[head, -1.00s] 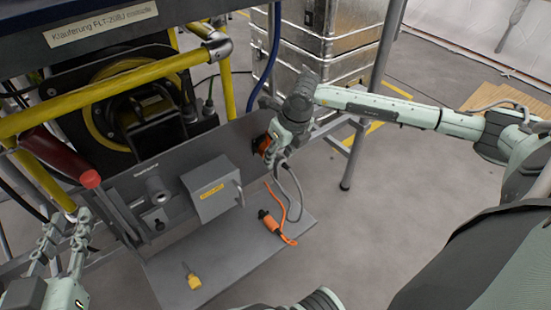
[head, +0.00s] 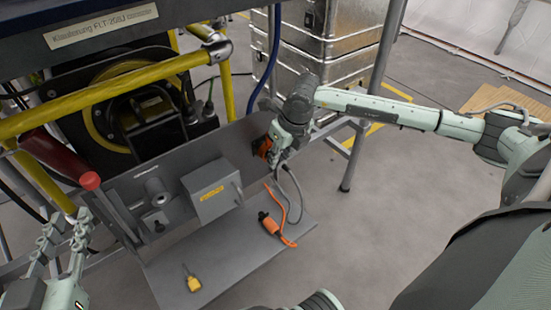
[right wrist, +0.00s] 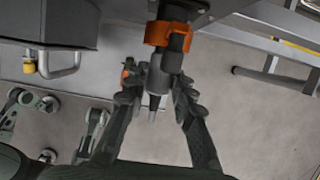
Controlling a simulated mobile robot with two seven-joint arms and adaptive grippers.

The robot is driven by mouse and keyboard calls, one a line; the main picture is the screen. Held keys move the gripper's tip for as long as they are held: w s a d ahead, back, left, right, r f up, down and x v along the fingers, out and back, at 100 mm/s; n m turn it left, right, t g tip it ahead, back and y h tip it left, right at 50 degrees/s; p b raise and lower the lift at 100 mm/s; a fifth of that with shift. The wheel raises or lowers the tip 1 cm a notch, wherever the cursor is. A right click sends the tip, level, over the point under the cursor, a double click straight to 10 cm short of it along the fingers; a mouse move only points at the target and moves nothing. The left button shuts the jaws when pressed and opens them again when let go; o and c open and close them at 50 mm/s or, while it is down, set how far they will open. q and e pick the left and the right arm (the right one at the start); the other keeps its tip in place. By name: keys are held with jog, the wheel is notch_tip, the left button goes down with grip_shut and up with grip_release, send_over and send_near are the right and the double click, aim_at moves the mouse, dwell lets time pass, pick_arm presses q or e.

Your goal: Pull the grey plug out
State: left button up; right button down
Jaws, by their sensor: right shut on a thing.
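The grey plug (right wrist: 157,78) shows in the right wrist view, just below an orange collar (right wrist: 168,35) on a dark socket at the panel. I cannot tell how deep it sits there. My right gripper (right wrist: 157,90) has one finger on each side of the plug and is shut on it. In the head view my right gripper (head: 280,146) is at the right end of the grey panel (head: 232,148), beside the orange part (head: 262,147), and mostly hides the plug. My left gripper (head: 68,222) is at the lower left, fingers apart and empty.
A yellow rail (head: 110,88) crosses the upper left. A metal case (head: 335,45) stands behind.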

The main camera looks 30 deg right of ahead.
aim_at(288, 168)
jog(key=shift+s+d, duration=0.15)
jog(key=shift+s, duration=1.7)
